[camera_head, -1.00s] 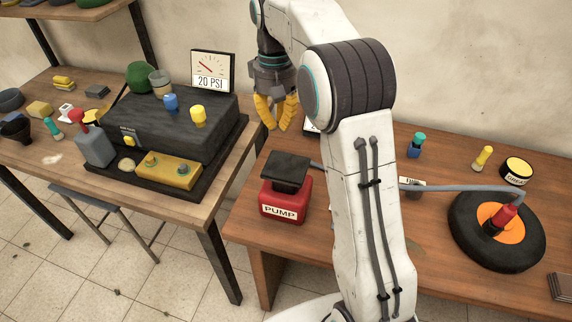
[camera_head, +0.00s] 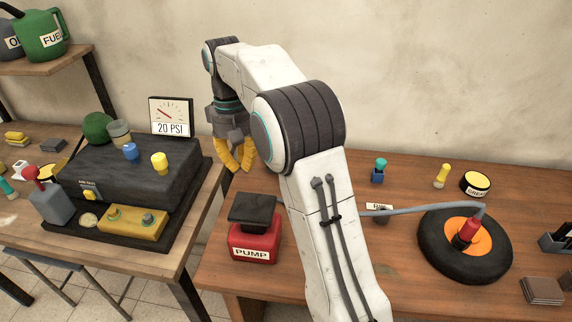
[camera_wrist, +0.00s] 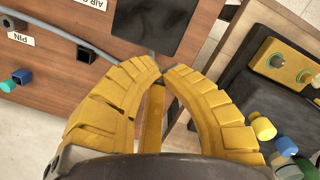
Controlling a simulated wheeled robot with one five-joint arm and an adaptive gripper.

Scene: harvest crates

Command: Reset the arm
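My gripper (camera_head: 240,170) has yellow segmented fingers and hangs pointing down beside my arm's elbow, left of centre in the head view. It is above the gap between the left table and the right table, behind the red pump. Its fingertips curve towards each other with a narrow gap, and nothing is between them. The wrist view shows the fingers (camera_wrist: 165,68) large and empty, above the tables' edges. The task names no object other than the arm.
A black case (camera_head: 140,165) with knobs stands on the left table, with a 20 PSI gauge (camera_head: 171,116) behind it. A red pump (camera_head: 253,243) stands on the right table (camera_head: 410,280). A hose runs to a black wheel (camera_head: 430,245). The wall is behind.

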